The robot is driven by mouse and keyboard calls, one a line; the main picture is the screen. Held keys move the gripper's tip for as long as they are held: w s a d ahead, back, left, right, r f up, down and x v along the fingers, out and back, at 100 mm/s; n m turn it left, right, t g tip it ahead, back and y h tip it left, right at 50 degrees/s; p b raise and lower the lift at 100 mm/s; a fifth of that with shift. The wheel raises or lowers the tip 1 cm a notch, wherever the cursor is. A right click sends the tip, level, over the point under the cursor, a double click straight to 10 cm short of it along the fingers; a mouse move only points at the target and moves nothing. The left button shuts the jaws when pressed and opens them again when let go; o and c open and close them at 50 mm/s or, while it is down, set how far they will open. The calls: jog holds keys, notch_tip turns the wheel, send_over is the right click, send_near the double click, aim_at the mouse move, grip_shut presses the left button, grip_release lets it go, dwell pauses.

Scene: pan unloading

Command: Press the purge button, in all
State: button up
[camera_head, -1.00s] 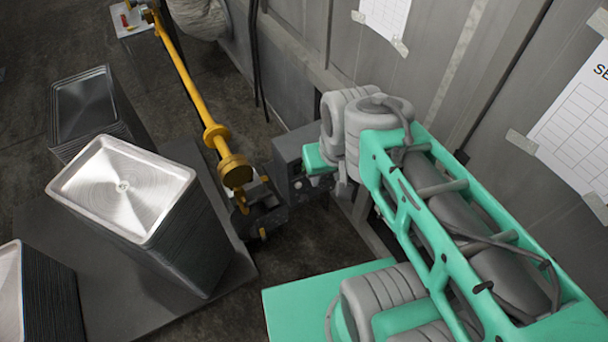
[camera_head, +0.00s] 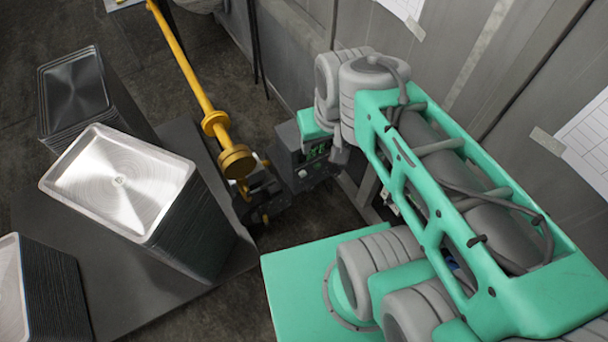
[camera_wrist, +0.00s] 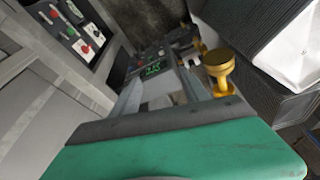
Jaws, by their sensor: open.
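A panel of small controls (camera_wrist: 78,28) with red and green buttons is at the upper left of the wrist view. Its labels are too small to read, so I cannot tell which is the purge button. My gripper (camera_wrist: 161,76) is open and empty, its two grey fingers apart. My arm mostly hides it in the head view.
Several stacks of metal pans (camera_head: 120,185) stand on a dark platform (camera_head: 110,290) at the left. A yellow pole (camera_head: 185,70) with a round knob (camera_head: 237,161) rises beside the box. The grey wall (camera_head: 480,60) with taped paper sheets is close on the right.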

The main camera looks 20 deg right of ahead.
grip_shut()
dwell(0.3)
dwell(1.2)
